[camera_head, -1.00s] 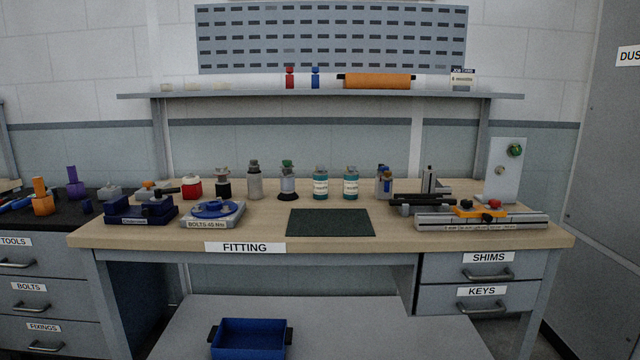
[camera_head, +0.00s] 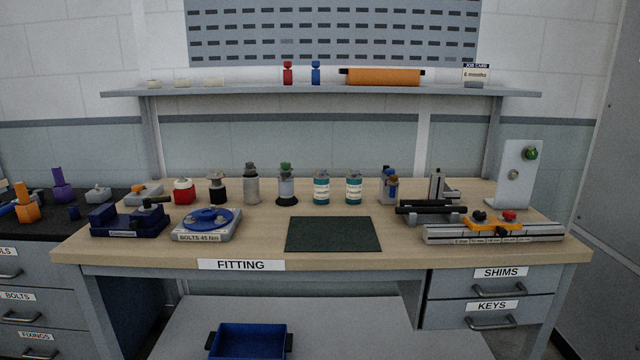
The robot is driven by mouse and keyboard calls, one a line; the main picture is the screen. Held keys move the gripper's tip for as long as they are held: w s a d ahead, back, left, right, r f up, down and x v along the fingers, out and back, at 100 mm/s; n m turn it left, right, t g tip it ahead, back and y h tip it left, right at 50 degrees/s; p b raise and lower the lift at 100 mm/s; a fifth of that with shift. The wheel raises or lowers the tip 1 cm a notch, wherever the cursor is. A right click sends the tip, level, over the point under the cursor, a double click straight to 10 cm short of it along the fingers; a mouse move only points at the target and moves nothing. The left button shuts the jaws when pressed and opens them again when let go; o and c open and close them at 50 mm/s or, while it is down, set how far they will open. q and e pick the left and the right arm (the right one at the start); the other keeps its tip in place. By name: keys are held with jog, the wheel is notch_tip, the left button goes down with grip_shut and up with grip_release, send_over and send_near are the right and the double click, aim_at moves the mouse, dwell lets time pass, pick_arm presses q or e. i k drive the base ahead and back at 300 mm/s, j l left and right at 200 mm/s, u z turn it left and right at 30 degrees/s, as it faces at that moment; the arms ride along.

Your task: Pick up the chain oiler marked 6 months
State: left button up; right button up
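Two similar teal bottles with pale labels stand upright side by side at the back middle of the bench: a left teal bottle (camera_head: 321,188) and a right teal bottle (camera_head: 354,188). Their label text is too small to read, so I cannot tell which one, if either, is marked 6 months. A job card (camera_head: 476,75) on the shelf reads "6 months". Neither of my grippers is in view.
On the bench (camera_head: 262,225) lies a dark mat (camera_head: 333,234) in front of the bottles. A grey bottle (camera_head: 251,184) and a green-topped bottle (camera_head: 286,185) stand left; a blue-topped item (camera_head: 388,187) stands right. A shelf (camera_head: 250,91) overhangs behind. A blue tray (camera_head: 249,342) sits low in front.

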aim_at(321, 183)
jog(key=i+u, duration=0.3)
jog(key=i, duration=0.15)
jog(key=i+l+u, duration=0.1)
jog(key=i+u, duration=0.15)
jog(key=i, duration=0.15)
